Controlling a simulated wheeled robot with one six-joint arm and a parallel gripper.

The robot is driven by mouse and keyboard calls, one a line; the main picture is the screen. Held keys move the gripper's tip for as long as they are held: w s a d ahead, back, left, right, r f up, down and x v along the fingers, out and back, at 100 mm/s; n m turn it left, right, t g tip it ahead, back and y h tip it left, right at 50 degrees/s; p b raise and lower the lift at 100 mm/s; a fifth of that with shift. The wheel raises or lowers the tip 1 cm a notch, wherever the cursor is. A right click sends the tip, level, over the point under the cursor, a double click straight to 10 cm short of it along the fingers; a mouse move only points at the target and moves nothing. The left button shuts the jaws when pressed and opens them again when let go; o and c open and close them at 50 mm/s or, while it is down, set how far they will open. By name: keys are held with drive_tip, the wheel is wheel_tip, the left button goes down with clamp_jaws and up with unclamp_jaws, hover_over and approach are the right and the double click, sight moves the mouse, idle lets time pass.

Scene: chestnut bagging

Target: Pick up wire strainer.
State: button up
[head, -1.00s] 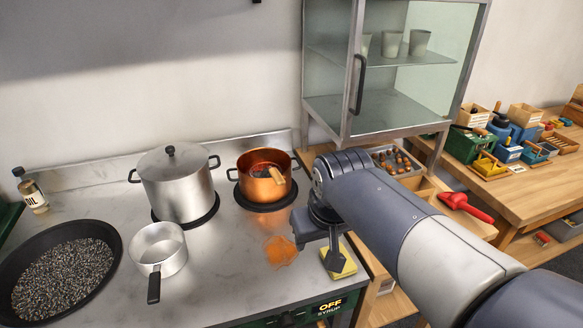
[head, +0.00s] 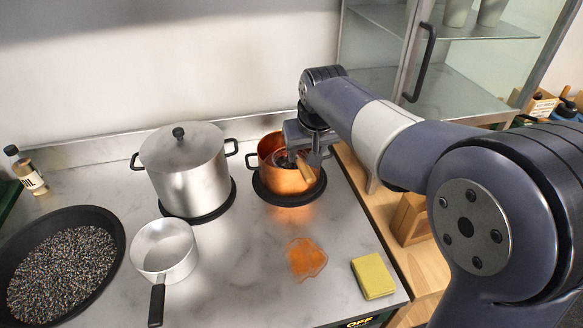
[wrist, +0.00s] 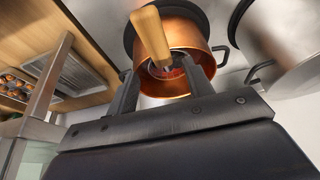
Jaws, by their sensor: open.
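The wire strainer sits in the copper pot (head: 290,188) on the back right burner. Its light wooden handle (head: 306,170) leans out over the pot's rim. In the wrist view the handle (wrist: 151,36) points up and its lower end goes down into the pot (wrist: 188,36). The strainer's mesh is mostly hidden inside the pot. My gripper (head: 298,158) is at the pot's mouth, right by the handle. In the wrist view its two fingers (wrist: 160,68) are apart, with the handle's lower end seen between them. I cannot tell whether they touch it.
A lidded steel pot (head: 185,172) stands just left of the copper pot. A small saucepan (head: 164,250) and a wide black pan (head: 112,222) are farther left. An orange spill (head: 306,258) and a yellow sponge (head: 373,276) lie in front. A glass cabinet (head: 378,55) stands behind right.

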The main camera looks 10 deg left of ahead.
sight(302, 162)
drive_tip(key=x, duration=0.5)
drive_tip(key=shift+s+a+f, duration=0.1)
drive_tip(key=shift+s+f, duration=0.05)
drive_tip(key=shift+f, duration=0.05)
drive_tip(key=shift+r, duration=0.1)
clamp_jaws()
